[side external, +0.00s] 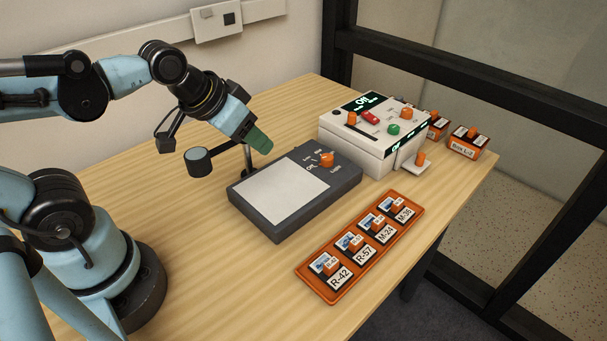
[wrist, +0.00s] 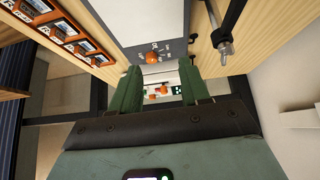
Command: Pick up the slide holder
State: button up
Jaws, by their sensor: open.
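Several slide holders, each with a small picture, an orange knob and a white label, sit in a row in an orange tray (side external: 306,273). The labels read R-42 (side external: 341,279), R-57 (side external: 364,256), M-24 (side external: 384,234) and M-36 (side external: 404,214). The tray also shows at the upper left of the wrist view (wrist: 68,38). My gripper (side external: 260,143) is above the back edge of the light pad, to the left of the tray and well apart from it. In the wrist view its green fingers (wrist: 163,82) stand apart with nothing between them.
The dark-framed light pad (side external: 285,191) with an orange knob lies between my arm and the tray. Small orange boxes (side external: 467,143) stand at the far right. Bare table lies in front of the pad.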

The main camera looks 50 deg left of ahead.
jog(key=w+d+r+g, duration=0.2)
jog(key=w+d+r, duration=0.2)
jog(key=w, duration=0.2)
jog(key=g, duration=0.5)
send_over(400, 201)
jog(key=f, duration=1.1)
jog(key=shift+s+d, duration=0.2)
jog(key=shift+d, duration=0.1)
jog(key=shift+w+a+f, duration=0.1)
jog(key=shift+a+f, duration=0.1)
jog(key=shift+f, duration=1.3)
jog(key=shift+w+a+f, duration=0.1)
jog(key=shift+a+f, duration=0.05)
jog(key=shift+f, duration=1.35)
grip_shut()
